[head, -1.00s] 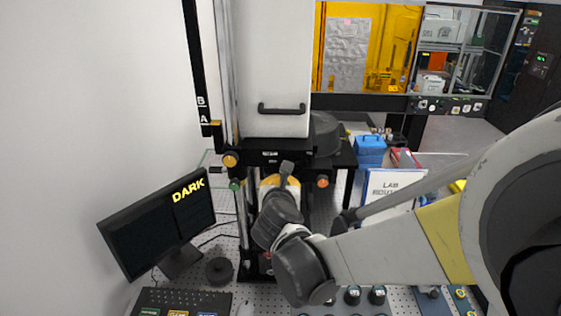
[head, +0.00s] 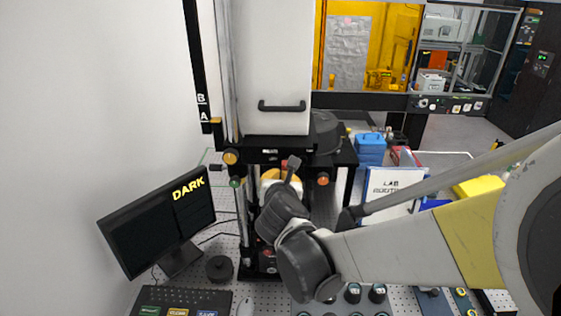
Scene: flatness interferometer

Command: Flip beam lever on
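The interferometer (head: 275,65) is a tall white housing with a black handle, on a black frame above the perforated bench. Its frame carries an orange-yellow knob (head: 230,157), a green knob (head: 236,183) and an orange-red knob (head: 323,180). A small dark knob or handle (head: 215,167) sticks out at the left; I cannot tell whether this is the beam lever. The monitor (head: 160,225) reads "DARK" in yellow. My gripper (head: 291,168) is beneath the housing, between the side knobs. It is mostly hidden behind my wrist, and its fingers cannot be made out.
Dark knobs on a panel (head: 353,293) are below my arm. A "LAB ROUTINE"-like sign (head: 391,190) and a blue case (head: 370,146) stand right.

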